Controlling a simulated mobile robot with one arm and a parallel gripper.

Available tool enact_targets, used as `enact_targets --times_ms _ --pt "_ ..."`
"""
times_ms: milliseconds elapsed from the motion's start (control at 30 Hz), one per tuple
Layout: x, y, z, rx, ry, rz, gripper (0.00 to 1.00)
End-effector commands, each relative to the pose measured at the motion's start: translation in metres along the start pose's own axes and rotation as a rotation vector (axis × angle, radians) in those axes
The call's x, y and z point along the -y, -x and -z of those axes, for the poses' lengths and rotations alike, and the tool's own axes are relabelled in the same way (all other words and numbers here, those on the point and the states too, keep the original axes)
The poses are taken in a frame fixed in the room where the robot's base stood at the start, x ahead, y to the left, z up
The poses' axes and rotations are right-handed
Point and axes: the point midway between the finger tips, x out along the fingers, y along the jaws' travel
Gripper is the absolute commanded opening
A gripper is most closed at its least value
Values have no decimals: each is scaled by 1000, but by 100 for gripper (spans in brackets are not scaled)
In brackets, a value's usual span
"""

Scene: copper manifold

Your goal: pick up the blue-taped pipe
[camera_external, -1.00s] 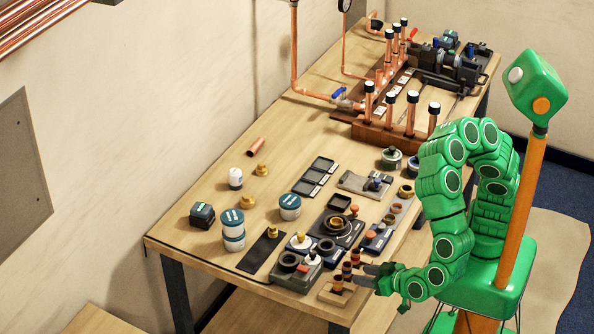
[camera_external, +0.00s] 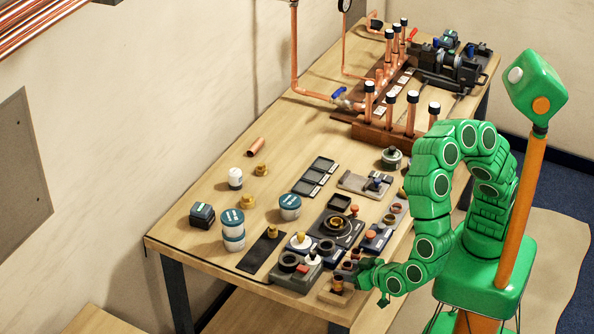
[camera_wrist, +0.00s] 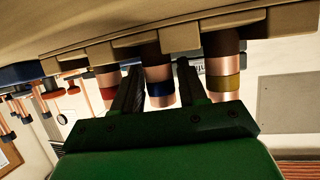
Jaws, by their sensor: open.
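The blue-taped pipe (camera_wrist: 160,88) is a short copper piece with a dark upper part and a blue band, the middle of three in the wrist view. The red-taped pipe (camera_wrist: 108,82) is to its left and the yellow-taped pipe (camera_wrist: 223,82) to its right. My gripper (camera_wrist: 158,66) is open, with one finger on each side of the blue-taped pipe; I cannot tell whether they touch it. In the external view my gripper (camera_external: 360,270) is at the small wooden rack (camera_external: 336,297) at the table's front edge and partly hides the pipes.
Black trays and fittings (camera_external: 298,265) crowd the table just left of the rack. Tubs (camera_external: 233,238) stand farther left. A copper manifold (camera_external: 385,125) stands at the back. The table's middle left of the manifold (camera_external: 310,135) is clear.

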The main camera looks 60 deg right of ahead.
Motion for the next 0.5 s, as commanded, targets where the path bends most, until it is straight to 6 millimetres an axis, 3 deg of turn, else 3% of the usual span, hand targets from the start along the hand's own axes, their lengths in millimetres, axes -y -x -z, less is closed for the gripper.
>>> enact_targets --times_ms 300,500 --pt "0 -2 0 0 0 1 42" --pt "0 -2 0 0 0 1 11"
